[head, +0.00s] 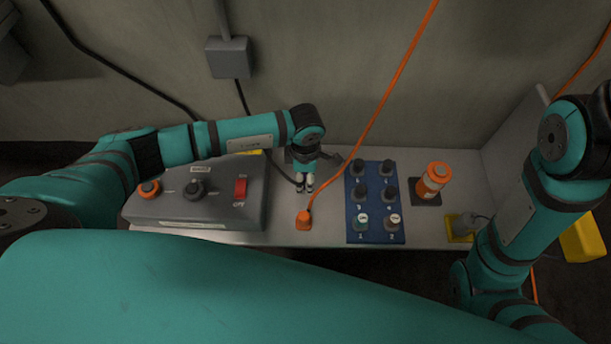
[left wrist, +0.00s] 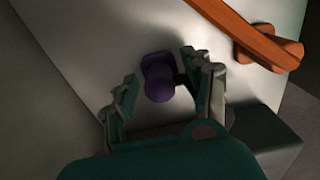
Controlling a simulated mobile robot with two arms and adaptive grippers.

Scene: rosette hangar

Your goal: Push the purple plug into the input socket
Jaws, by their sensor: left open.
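The purple plug (left wrist: 158,80) is in the left wrist view, small and rounded, with a dark cable at its right side. It sits at the pale bench surface between the fingers of my left gripper (left wrist: 159,66), which is open, with space at the plug's left. In the head view my left gripper (head: 305,184) points down at the bench, just right of the grey control box (head: 245,212), and hides the plug. I cannot make out the input socket in either view. My right arm comes in at the right of the head view; its gripper does not show.
An orange plug (head: 303,220) with an orange cable (head: 375,121) stands close in front of my left gripper. To its right are a blue panel (head: 375,225) with several dark knobs and an orange-and-white canister (head: 432,182). A wall rises behind the bench.

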